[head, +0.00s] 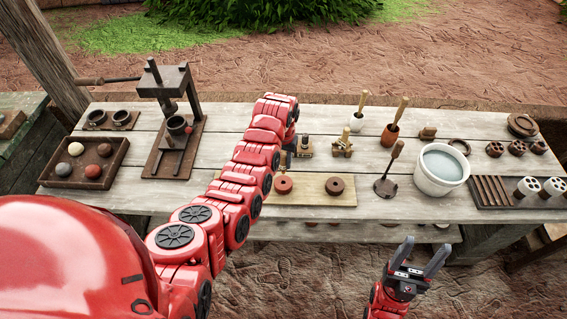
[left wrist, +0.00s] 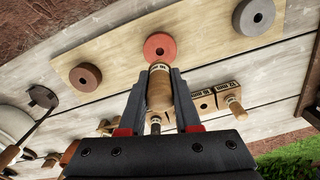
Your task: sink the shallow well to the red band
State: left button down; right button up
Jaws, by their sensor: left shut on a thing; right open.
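A pale board (head: 312,199) on the table bears round pucks with small centre wells. A reddish puck (head: 283,184) lies beside my arm and a brown puck (head: 335,186) lies to its right. In the left wrist view the red puck (left wrist: 160,41) is straight ahead, between the brown puck (left wrist: 85,77) and a grey-brown puck (left wrist: 253,17). My left gripper (left wrist: 161,78) is shut on a wooden-handled tool (left wrist: 160,92), its end near the red puck's edge. I cannot tell if they touch. No red band is discernible. My right gripper (head: 424,250) is open and empty before the table.
Wooden stamps (head: 342,148) stand behind the board. A dark-based tool (head: 386,188) and a white water bucket (head: 441,170) stand to the right. A press (head: 172,125) and a tray of balls (head: 85,163) are at left. My left arm crosses the middle.

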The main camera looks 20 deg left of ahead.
aim_at(283, 172)
pick_arm(q)
jog(key=shift+f, duration=0.5)
notch_tip(283, 172, down, 3)
jog(key=shift+r+b, duration=0.15)
jog(key=shift+b, duration=0.6)
jog(key=shift+f+b, duration=0.75)
jog(key=shift+f, duration=0.35)
jog(key=shift+f+b, duration=0.35)
jog(key=shift+b, duration=1.1)
dwell(4.0)
